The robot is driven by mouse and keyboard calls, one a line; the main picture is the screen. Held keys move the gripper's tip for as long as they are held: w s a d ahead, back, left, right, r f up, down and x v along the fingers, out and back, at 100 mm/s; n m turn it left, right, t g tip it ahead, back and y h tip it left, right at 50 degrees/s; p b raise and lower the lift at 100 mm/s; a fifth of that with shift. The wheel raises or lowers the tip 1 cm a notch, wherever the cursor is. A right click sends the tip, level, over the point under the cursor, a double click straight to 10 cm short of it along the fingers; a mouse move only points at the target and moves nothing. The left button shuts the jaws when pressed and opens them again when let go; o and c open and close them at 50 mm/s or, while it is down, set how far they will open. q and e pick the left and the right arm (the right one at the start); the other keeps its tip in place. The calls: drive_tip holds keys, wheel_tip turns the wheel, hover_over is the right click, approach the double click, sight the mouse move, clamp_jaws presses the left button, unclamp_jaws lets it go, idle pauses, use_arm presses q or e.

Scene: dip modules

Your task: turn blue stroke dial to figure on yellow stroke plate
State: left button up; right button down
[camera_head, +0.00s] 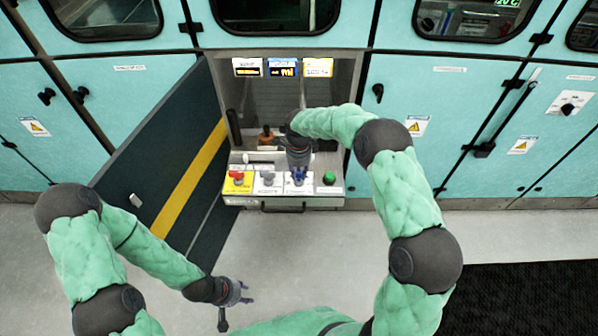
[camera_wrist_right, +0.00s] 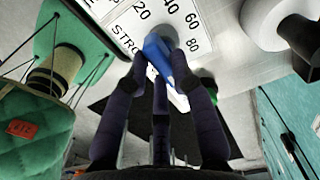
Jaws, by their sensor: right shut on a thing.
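The blue stroke dial (camera_head: 298,178) is on the white-faced control panel in the open bay. My right gripper (camera_head: 299,163) reaches down over it. In the right wrist view, the fingers of my right gripper (camera_wrist_right: 167,68) are closed around the blue handle (camera_wrist_right: 157,50). The white scale plate (camera_wrist_right: 140,22) shows 20, 40, 60, 80 and part of "STRO". The figure the handle points to cannot be told. A yellow plate (camera_head: 318,67) hangs at the top right of the bay; its writing is too small to read. My left gripper (camera_head: 236,296) is empty, fingers spread, low over the floor.
A red knob on yellow (camera_head: 238,178), a grey dial (camera_head: 267,178) and a green button (camera_head: 329,178) share the panel. A blue plate (camera_head: 283,67) hangs beside the yellow one. The dark open door (camera_head: 165,150) stands left of the bay. Floor in front is clear.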

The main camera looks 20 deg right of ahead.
sight(299, 174)
idle(0.3)
drive_tip(key=c, duration=1)
unclamp_jaws()
drive_tip(key=shift+c, duration=0.2)
drive_tip(key=shift+r, duration=0.1)
wheel_tip(299, 174, up, 12)
